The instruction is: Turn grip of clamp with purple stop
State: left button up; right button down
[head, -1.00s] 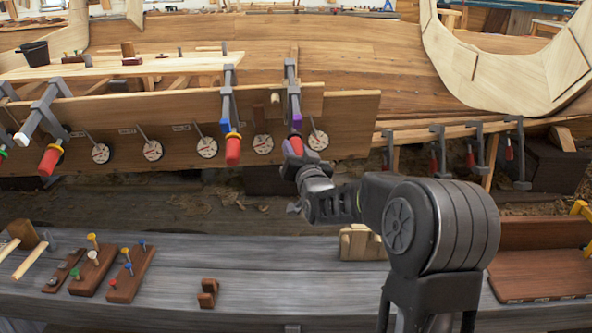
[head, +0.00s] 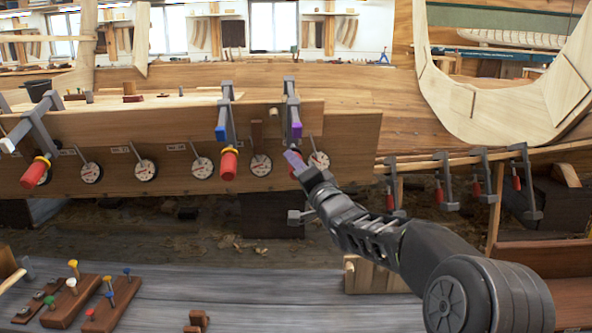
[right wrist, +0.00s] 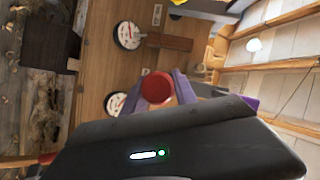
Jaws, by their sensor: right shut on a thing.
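The clamp with the purple stop (head: 296,130) hangs over the plank's upper edge, its bar (head: 290,100) upright. Its red grip is at the lower end, mostly hidden in the head view by my right gripper (head: 295,163). In the right wrist view, the red grip's round end (right wrist: 118,105) shows beside the purple fingers (right wrist: 182,88), which are shut on the grip. A patch of purple (right wrist: 251,103) shows beyond my wrist housing. My left gripper is not in view.
A neighbouring clamp with a blue stop (head: 221,132) and red grip (head: 228,164) hangs to the left. Round dials (head: 261,165) line the plank. More clamps (head: 480,175) hang at the right. Pegged blocks (head: 65,300) lie on the grey bench (head: 240,290) below.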

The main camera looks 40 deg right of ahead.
jog(key=shift+a+f, duration=0.1)
jog(key=shift+f, duration=0.1)
dwell(0.3)
jog(key=c, duration=1.3)
grip_release()
jog(key=shift+c, duration=0.2)
jog(key=o, duration=0.4)
jog(key=shift+r, duration=0.15)
jog(key=shift+s, duration=0.1)
jog(key=shift+p+v, duration=0.5)
jog(key=shift+v, duration=3.3)
